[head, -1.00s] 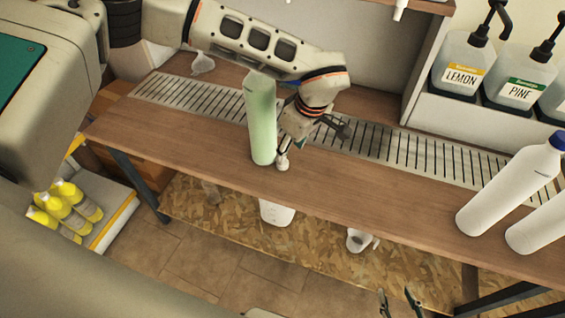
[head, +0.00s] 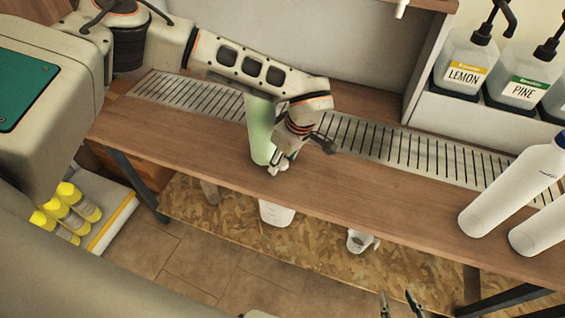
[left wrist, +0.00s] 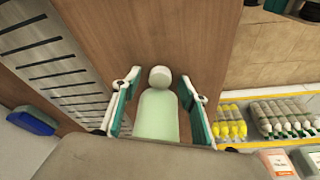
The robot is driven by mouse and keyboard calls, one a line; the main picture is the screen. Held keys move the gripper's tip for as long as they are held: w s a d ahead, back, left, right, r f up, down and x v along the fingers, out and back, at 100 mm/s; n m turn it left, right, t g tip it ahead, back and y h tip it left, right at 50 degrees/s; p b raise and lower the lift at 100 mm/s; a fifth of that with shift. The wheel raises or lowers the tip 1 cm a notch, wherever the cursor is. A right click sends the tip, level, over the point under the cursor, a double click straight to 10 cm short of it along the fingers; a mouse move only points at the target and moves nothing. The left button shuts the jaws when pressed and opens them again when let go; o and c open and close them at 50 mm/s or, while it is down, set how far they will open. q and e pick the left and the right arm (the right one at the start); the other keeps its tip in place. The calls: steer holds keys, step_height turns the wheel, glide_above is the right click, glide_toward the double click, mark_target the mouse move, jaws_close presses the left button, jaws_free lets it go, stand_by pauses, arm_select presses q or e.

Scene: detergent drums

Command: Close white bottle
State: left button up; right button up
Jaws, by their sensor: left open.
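A white bottle (head: 505,195) with a blue cap (head: 559,139) stands at the right end of the wooden counter. A second white bottle (head: 540,232) stands beside it, its top cut off by the picture edge. A pale green bottle (head: 260,130) stands near the counter's left half, partly hidden by my left arm. My left gripper (head: 280,168) is low beside it. In the left wrist view the green bottle (left wrist: 158,116) shows a whitish top between my open, apart fingers. My right gripper (head: 400,304) barely shows at the bottom edge, its tips apart.
A slotted metal drain strip (head: 400,149) runs along the wooden counter (head: 370,195). Lemon (head: 465,68) and pine (head: 522,85) pump bottles stand at the back right. White jugs (head: 276,213) sit on the lower shelf. Yellow-capped bottles (head: 68,205) stand at the lower left. The counter's middle is clear.

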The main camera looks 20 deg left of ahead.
arm_select(q)
steer(key=shift+r, duration=0.1)
steer(key=c, duration=0.8)
steer(key=shift+o, duration=0.2)
step_height(320, 180, up, 28)
steer(key=p, duration=0.3)
stand_by(0.4)
